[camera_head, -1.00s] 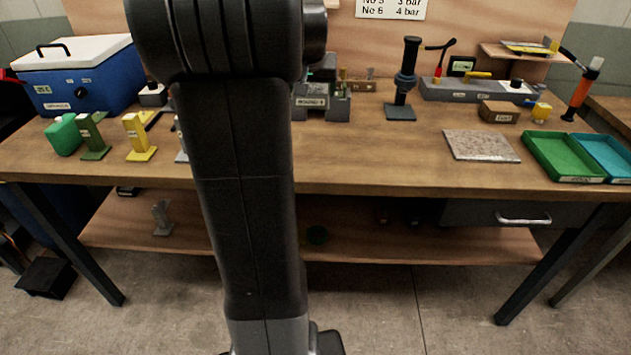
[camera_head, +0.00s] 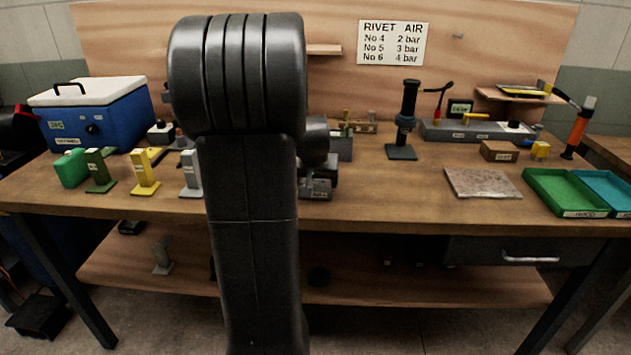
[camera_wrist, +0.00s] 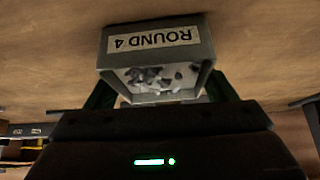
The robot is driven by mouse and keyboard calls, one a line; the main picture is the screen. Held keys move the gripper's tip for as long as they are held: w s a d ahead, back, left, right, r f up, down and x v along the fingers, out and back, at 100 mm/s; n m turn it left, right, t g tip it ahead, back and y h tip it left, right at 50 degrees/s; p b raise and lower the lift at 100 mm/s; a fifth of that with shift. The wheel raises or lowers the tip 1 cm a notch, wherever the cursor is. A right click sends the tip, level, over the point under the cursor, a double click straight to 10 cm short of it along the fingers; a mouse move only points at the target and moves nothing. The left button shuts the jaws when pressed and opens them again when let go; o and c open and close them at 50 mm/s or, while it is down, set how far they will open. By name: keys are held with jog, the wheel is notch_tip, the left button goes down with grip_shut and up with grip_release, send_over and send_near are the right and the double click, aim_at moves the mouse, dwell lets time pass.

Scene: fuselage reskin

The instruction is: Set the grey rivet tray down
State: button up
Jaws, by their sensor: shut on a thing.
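The grey rivet tray (camera_wrist: 198,50) is in my gripper (camera_wrist: 160,92) in the wrist view. In the head view a part of the tray (camera_head: 321,188) shows just right of my arm, over the front middle of the wooden bench (camera_head: 400,205). My arm hides most of the gripper there. I cannot tell whether the tray touches the bench top.
Green (camera_head: 70,168), olive (camera_head: 100,172), yellow (camera_head: 144,172) and grey (camera_head: 190,175) items stand left of my arm. A grey fixture (camera_head: 341,148) is behind the tray. A stone plate (camera_head: 482,183) and green tray (camera_head: 565,192) are right; bench between tray and plate is clear.

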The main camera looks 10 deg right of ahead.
jog(key=o, duration=0.7)
jog(key=shift+f, duration=0.1)
jog(key=shift+c, duration=0.2)
jog(key=o, duration=0.4)
jog(key=shift+o, duration=0.2)
jog(key=shift+r, duration=0.35)
jog(key=p+v, duration=0.1)
jog(key=v, duration=1.1)
jog(key=shift+f, duration=0.1)
